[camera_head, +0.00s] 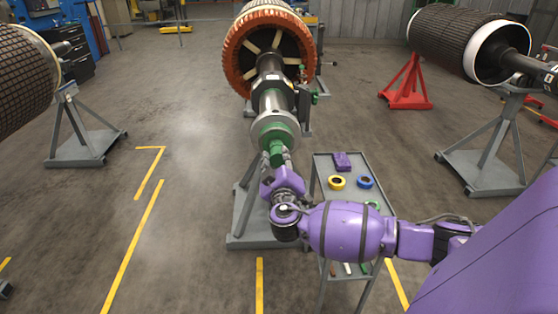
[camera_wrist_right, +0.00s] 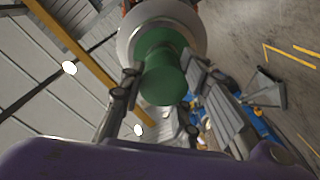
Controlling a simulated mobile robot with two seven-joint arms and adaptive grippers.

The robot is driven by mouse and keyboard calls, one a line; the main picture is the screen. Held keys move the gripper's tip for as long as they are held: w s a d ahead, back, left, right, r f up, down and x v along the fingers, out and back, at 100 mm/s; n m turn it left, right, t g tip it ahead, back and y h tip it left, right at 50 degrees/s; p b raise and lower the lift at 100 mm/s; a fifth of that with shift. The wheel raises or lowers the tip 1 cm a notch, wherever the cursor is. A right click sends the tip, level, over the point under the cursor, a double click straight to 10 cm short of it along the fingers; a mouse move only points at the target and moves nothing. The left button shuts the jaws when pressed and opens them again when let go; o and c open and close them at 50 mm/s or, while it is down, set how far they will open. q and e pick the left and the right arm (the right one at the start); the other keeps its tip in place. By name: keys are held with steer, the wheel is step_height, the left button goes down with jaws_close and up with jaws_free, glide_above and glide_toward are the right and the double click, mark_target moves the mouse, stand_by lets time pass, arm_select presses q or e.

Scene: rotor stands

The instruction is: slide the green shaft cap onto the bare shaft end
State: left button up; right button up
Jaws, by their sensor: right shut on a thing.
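The green shaft cap (camera_head: 277,152) is at the near end of the rotor's shaft (camera_head: 272,101) in the head view. In the right wrist view the cap (camera_wrist_right: 163,72) is a stepped green cylinder with its round end toward the camera. A pale grey ring-shaped face (camera_wrist_right: 195,30) lies right behind it. My right gripper (camera_head: 279,166) is shut on the cap, one finger on each side. The cap looks roughly in line with the shaft. I cannot tell how far it is over the shaft end. My left gripper is not in view.
The copper-rimmed rotor (camera_head: 234,62) lies beyond the shaft. A grey cart (camera_head: 323,169) with a purple block (camera_head: 342,161), a yellow ring (camera_head: 337,183) and a blue ring (camera_head: 365,182) stands right of the shaft. Other rotors stand left and right. Floor at left is open.

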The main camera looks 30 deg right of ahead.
stand_by(0.4)
steer(key=o, duration=1.1)
steer(key=shift+c, duration=0.2)
steer(key=o, duration=0.5)
steer(key=shift+p+v, duration=0.4)
steer(key=shift+v, duration=0.75)
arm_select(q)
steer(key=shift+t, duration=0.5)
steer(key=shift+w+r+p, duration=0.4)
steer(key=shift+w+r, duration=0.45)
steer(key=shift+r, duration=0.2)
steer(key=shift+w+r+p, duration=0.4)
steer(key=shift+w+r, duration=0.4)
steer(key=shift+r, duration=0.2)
arm_select(e)
steer(key=shift+v, duration=3.35)
